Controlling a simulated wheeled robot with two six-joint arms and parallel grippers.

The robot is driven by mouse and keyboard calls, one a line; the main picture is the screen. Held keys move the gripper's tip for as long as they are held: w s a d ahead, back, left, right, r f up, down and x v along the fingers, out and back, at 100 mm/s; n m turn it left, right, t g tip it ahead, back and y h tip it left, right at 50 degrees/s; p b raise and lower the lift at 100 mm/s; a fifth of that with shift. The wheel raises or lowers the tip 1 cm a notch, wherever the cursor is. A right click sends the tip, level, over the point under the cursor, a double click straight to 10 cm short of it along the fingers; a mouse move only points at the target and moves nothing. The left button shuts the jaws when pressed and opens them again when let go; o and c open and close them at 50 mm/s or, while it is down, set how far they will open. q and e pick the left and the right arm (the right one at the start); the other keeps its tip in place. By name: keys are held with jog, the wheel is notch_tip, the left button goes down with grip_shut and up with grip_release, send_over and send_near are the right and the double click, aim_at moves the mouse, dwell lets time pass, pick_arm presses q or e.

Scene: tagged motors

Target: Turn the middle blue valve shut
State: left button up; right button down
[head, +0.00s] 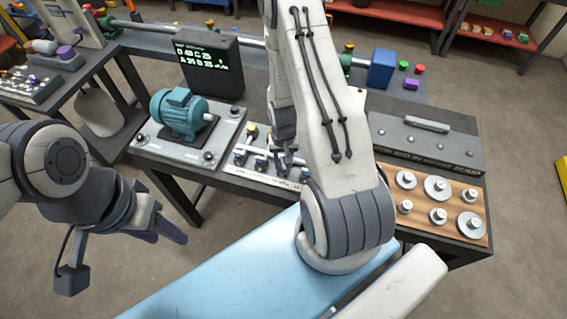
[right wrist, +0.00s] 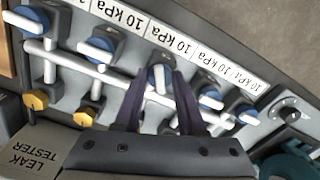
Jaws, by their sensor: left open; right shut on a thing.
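A row of several round blue valves sits on a grey panel with white pipes in the right wrist view. The middle blue valve (right wrist: 160,77) is between the two dark purple fingers of my right gripper (right wrist: 159,88), which is shut on it. In the head view my right gripper (head: 284,157) reaches down to the valve panel, and my right arm hides part of that row. My left gripper (head: 160,229) is open and empty, over the floor at the left, well away from the valves.
Neighbouring blue valves (right wrist: 101,50) (right wrist: 210,97) stand close on both sides of the fingers. Yellow knobs (right wrist: 84,117) and a black dial (right wrist: 288,110) are on the panel. A teal motor (head: 180,112) stands left of the valves; a wooden tray of metal weights (head: 468,232) lies right.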

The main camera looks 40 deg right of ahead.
jog(key=n, duration=0.5)
jog(key=shift+w+n, duration=0.1)
jog(key=shift+n, duration=0.2)
jog(key=n, duration=0.5)
jog(key=shift+n, duration=0.4)
jog(key=c, duration=0.5)
grip_release()
jog(key=shift+r, duration=0.1)
notch_tip(320, 180, up, 10)
jog(key=p, duration=1)
jog(key=shift+r, duration=0.15)
